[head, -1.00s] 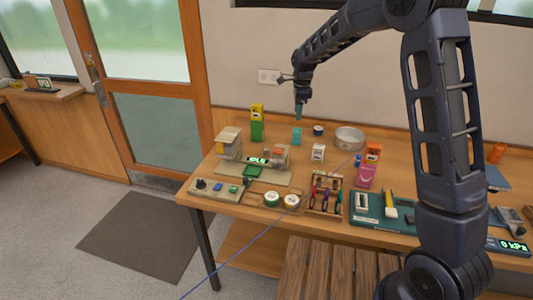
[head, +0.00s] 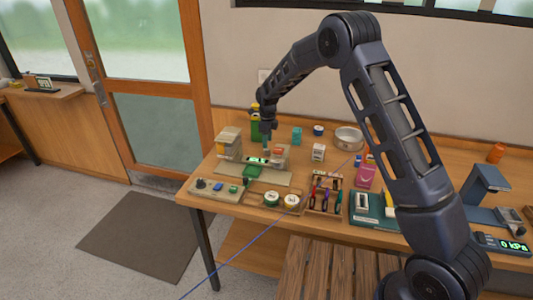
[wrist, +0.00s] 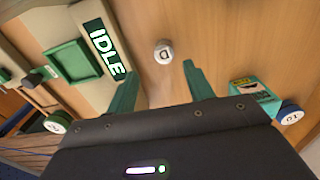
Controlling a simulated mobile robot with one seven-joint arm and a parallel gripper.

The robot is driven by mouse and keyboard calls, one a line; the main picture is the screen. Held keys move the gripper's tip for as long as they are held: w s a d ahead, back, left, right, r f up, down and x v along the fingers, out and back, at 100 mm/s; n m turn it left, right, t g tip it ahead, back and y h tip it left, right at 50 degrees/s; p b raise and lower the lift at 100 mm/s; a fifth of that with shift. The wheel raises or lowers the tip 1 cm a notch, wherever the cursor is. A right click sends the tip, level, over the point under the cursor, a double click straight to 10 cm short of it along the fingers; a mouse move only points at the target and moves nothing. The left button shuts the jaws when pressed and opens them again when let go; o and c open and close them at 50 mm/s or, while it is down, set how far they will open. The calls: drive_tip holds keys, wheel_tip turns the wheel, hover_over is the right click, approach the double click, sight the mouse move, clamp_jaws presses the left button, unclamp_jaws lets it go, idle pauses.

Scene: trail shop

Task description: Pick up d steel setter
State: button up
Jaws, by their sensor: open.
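The likely d steel setter (wrist: 164,52) is a small pale, round-topped piece marked "D" in the wrist view. It stands on the wooden table just beyond the fingertips, roughly between them. My gripper (wrist: 159,70) is open, with its two green fingers apart and nothing between them. In the head view my gripper (head: 266,147) points down over the back left of the table, by the beige device. I cannot make out the D piece in the head view; it seems hidden by the gripper or the device.
An "IDLE" display (wrist: 106,53) and a green tray (wrist: 72,61) lie left of the fingers. A teal box (wrist: 253,96) and a blue-rimmed tin (wrist: 291,115) stand to the right. A metal bowl (head: 348,138) and a pink pouch (head: 365,176) are further right on the table.

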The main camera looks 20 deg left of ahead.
sight(267, 152)
drive_tip(key=shift+w+a+f, duration=0.15)
drive_tip(key=shift+w+f, duration=0.05)
drive_tip(key=shift+f, duration=1.3)
drive_tip(key=shift+w+a+f, duration=0.1)
drive_tip(key=shift+w+f, duration=0.05)
drive_tip(key=shift+f, duration=1.35)
drive_tip(key=c, duration=1.1)
